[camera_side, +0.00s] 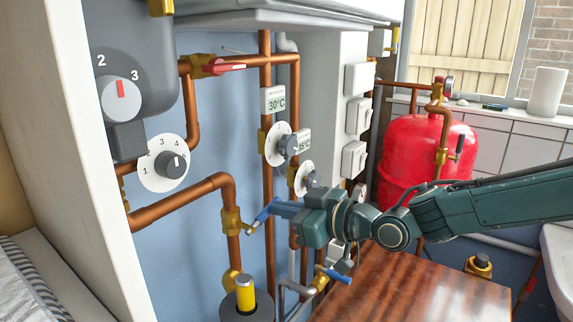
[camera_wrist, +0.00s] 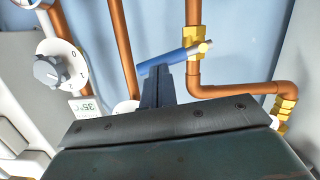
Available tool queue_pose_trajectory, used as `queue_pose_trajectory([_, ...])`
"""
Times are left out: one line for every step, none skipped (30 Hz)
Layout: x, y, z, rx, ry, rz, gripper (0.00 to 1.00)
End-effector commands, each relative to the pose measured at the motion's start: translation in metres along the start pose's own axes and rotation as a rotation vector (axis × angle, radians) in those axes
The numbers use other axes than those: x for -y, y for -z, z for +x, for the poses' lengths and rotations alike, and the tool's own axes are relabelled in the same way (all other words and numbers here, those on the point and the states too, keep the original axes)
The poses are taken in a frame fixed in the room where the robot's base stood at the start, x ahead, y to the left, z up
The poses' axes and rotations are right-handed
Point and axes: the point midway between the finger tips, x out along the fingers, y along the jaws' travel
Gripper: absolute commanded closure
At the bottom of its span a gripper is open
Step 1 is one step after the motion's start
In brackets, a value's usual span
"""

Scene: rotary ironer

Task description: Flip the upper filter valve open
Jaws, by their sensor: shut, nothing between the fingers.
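The upper filter valve is a brass body (camera_side: 231,221) on a vertical copper pipe, with a blue lever handle (camera_side: 259,219) sticking out from it. In the wrist view the blue handle (camera_wrist: 180,57) runs slantwise from the brass fitting (camera_wrist: 195,42) across the pipe to the left. My gripper (camera_side: 277,208) is shut and empty, its fingers at the free end of the handle. In the wrist view the closed fingertips (camera_wrist: 157,73) overlap that end from below. I cannot tell whether they touch it.
A lower blue lever (camera_side: 334,274) sits below my gripper. A red lever (camera_side: 222,67) is on the upper pipe. Dials and vertical copper pipes (camera_side: 266,190) stand close behind. A red tank (camera_side: 415,155) and a wooden top (camera_side: 410,285) are to the right.

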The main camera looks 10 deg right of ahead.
Motion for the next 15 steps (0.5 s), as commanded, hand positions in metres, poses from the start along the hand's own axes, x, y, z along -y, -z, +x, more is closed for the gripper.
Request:
queue_pose_trajectory([-0.0012, -0.0023, 0.0005, 0.001, 0.006, 0.031, 1.0])
queue_pose_trajectory([-0.0017, -0.0033, 0.0007, 0.001, 0.009, 0.048, 1.0])
queue_pose_trajectory([-0.0017, -0.0045, 0.0009, 0.001, 0.009, 0.047, 1.0])
queue_pose_trajectory([-0.0019, -0.0053, 0.0011, 0.0, 0.009, 0.045, 1.0])
queue_pose_trajectory([-0.0022, -0.006, 0.0013, 0.0, 0.008, 0.044, 1.0])
queue_pose_trajectory([-0.0024, -0.007, 0.0015, 0.0, 0.008, 0.044, 1.0])
queue_pose_trajectory([-0.0023, -0.0067, 0.0014, -0.001, 0.008, 0.043, 1.0])
queue_pose_trajectory([-0.0023, -0.0065, 0.0014, -0.001, 0.008, 0.043, 1.0])
queue_pose_trajectory([-0.0023, -0.0064, 0.0014, -0.001, 0.008, 0.042, 1.0])
queue_pose_trajectory([-0.0023, -0.0064, 0.0014, -0.001, 0.008, 0.042, 1.0])
queue_pose_trajectory([-0.0023, -0.0063, 0.0014, -0.001, 0.008, 0.042, 1.0])
queue_pose_trajectory([-0.0023, -0.0062, 0.0013, -0.001, 0.008, 0.041, 1.0])
queue_pose_trajectory([-0.0023, -0.0061, 0.0013, -0.001, 0.008, 0.041, 1.0])
queue_pose_trajectory([-0.0023, -0.0058, 0.0011, -0.001, 0.008, 0.041, 1.0])
queue_pose_trajectory([-0.0023, -0.0053, 0.0008, -0.002, 0.008, 0.041, 1.0])
